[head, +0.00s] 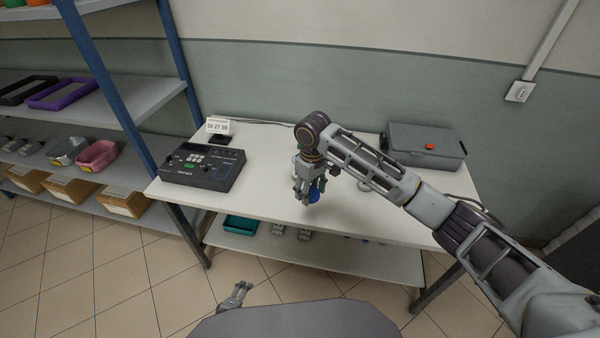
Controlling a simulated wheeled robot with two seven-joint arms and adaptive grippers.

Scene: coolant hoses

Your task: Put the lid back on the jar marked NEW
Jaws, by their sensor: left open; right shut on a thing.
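My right gripper (307,191) points down over the white table (270,202), its fingers shut on a small blue thing (314,195). The blue thing is partly hidden by the fingers; I cannot tell if it is a lid or part of a jar, or whether it touches the table. A small pale round thing (364,185) shows on the table behind my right forearm, mostly covered. No NEW marking can be read. My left gripper (241,290) is low at the front, away from the table, over the floor, open and empty.
A dark control box (203,167) stands on the table's left, with a small display (217,126) behind it. A grey case (425,147) is at the back right. A lower shelf holds a teal tray (240,225). The table's front left is clear.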

